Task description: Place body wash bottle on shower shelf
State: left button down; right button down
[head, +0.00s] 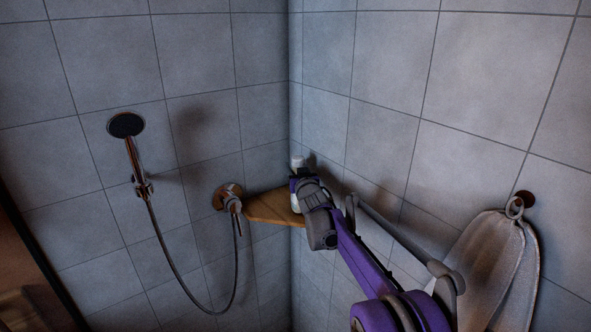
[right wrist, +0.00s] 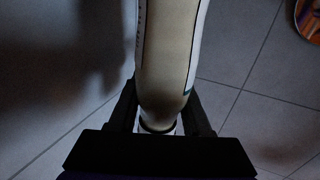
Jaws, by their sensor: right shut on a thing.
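The shower shelf (head: 268,206) is a wooden corner board where the two tiled walls meet in the head view. My right gripper (head: 306,190) is at the shelf's right side, with my purple arm reaching in from the lower right. The body wash bottle (head: 297,165) shows only its pale top above the gripper; the rest is mostly hidden. In the right wrist view the bottle (right wrist: 170,50), beige and white, is between the two dark fingers of my right gripper (right wrist: 165,112), which is shut on it. I cannot tell whether the bottle touches the shelf. My left gripper is not in view.
A shower head (head: 126,125) with a hose hangs on the left wall. A round valve (head: 229,197) sits just left of the shelf. A grey towel (head: 495,265) hangs from a hook at right. The left part of the shelf is bare.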

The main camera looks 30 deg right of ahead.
jog(key=shift+f, duration=0.15)
jog(key=shift+f, duration=0.2)
jog(key=shift+c, duration=1.8)
grip_release()
jog(key=shift+r, duration=0.1)
jog(key=b+v, duration=0.2)
jog(key=v, duration=1)
